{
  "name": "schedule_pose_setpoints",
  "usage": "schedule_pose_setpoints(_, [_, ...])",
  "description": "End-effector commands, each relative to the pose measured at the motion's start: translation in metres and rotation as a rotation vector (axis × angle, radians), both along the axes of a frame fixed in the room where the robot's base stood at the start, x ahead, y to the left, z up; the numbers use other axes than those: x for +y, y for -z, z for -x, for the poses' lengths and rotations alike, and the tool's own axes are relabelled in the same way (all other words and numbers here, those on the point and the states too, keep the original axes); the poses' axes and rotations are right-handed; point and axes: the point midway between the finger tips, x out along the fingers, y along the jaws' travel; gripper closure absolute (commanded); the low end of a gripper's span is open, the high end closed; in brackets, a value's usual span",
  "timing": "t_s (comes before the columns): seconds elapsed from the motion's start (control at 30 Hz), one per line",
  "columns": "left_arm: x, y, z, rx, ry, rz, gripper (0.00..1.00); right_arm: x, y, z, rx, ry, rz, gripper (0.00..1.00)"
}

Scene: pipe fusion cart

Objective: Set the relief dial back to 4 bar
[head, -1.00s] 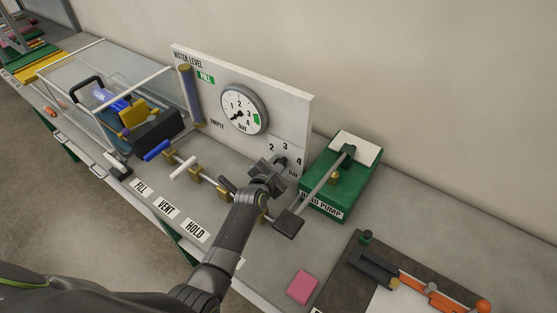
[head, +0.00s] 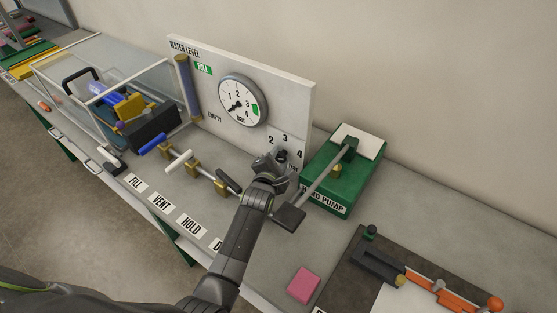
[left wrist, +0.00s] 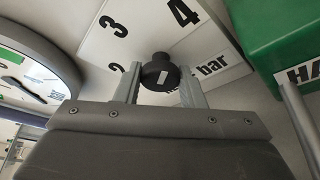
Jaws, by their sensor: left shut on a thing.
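The relief dial is a small dark knob (head: 282,156) low on the right of the white panel, with 2, 3 and 4 printed around it. In the left wrist view the black knob (left wrist: 160,68) sits between the two grey fingers of my left gripper (left wrist: 160,90), which is shut on it. A short white mark on the knob slants up to the right, roughly toward the printed 4 (left wrist: 183,12); its exact setting is hard to tell. In the head view my left gripper (head: 275,163) covers part of the dial. My right gripper is out of view.
The green hand pump (head: 340,178) stands just right of the dial, its lever (head: 318,182) slanting close by my left gripper. Valve handles (head: 179,160) line the bench to the left. The round gauge (head: 242,102) reads low. A pink block (head: 304,285) lies in front.

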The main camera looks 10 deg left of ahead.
Motion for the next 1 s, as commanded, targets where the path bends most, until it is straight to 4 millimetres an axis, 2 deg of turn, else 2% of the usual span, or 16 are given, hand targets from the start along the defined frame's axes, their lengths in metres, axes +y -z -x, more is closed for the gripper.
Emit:
schedule_pose_setpoints(0.17, [0.0, 0.0, 0.0, 0.001, 0.0, -0.003, 0.87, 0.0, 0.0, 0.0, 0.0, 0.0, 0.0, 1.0])
schedule_pose_setpoints(0.2, [0.0, 0.0, 0.0, 0.001, 0.0, -0.003, 0.62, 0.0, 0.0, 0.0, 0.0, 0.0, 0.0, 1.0])
schedule_pose_setpoints(0.33, [0.0, 0.0, 0.0, 0.001, 0.0, -0.002, 0.45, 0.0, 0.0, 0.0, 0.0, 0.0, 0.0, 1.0])
schedule_pose_setpoints(0.7, [0.0, -0.004, 0.0, 0.0, -0.001, -0.001, 0.44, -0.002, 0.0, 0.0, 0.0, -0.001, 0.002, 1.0])
schedule_pose_setpoints(0.87, [0.0, -0.022, 0.0, -0.003, -0.001, 0.0, 0.44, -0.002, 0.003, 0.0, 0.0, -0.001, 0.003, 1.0])
schedule_pose_setpoints(1.0, [0.001, -0.047, -0.001, -0.01, -0.002, -0.001, 0.44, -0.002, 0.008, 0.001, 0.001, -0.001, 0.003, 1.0])
